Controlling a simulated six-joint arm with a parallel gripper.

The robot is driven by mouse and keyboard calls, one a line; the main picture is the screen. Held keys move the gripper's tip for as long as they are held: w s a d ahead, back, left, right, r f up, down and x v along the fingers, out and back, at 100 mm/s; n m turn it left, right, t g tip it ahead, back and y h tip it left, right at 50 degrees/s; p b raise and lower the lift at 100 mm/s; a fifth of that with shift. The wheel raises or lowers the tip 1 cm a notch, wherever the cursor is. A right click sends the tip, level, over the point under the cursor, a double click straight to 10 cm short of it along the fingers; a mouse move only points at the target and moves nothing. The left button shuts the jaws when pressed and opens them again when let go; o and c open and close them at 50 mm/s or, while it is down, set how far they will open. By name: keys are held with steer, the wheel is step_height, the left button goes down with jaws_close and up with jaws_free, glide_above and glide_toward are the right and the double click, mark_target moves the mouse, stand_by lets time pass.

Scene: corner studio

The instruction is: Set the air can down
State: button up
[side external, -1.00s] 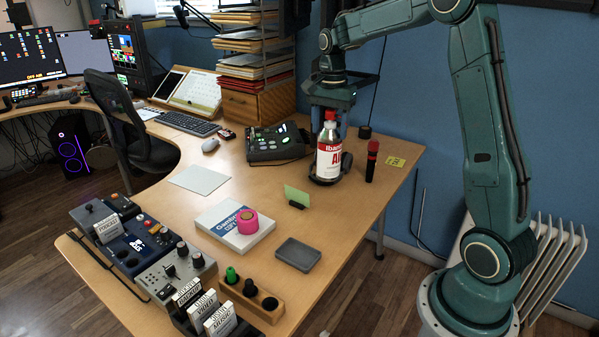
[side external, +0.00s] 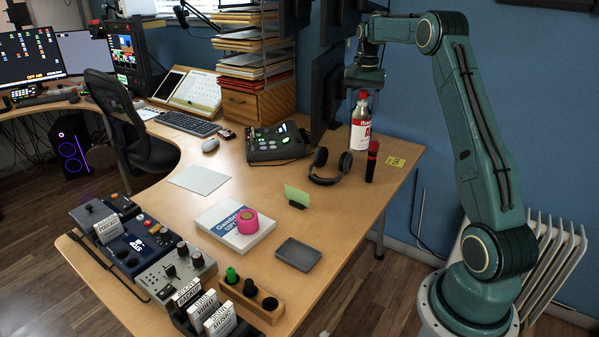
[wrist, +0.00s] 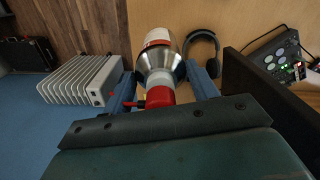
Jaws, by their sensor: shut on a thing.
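The air can (side external: 360,128) is a white and red bottle with a red top, upright near the back right of the desk. My gripper (side external: 363,91) is above it and shut on its upper part. In the wrist view the can (wrist: 157,40) points away between the two blue fingers of my gripper (wrist: 164,74), with its silver shoulder and red top nearest. I cannot tell whether the can's base touches the desk; its lower right side is partly behind the microphone.
A yellow note (side external: 395,162) lies to the right. A control box (side external: 275,144) and dark monitor (side external: 327,90) are left; the wall is close behind.

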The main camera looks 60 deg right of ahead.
mark_target(358, 150)
steer(key=shift+d, duration=0.2)
step_height(358, 150, down, 16)
steer(key=shift+r, duration=0.15)
stand_by(0.5)
steer(key=shift+f, duration=2.2)
steer(key=o, duration=1.6)
steer(key=shift+f, duration=0.1)
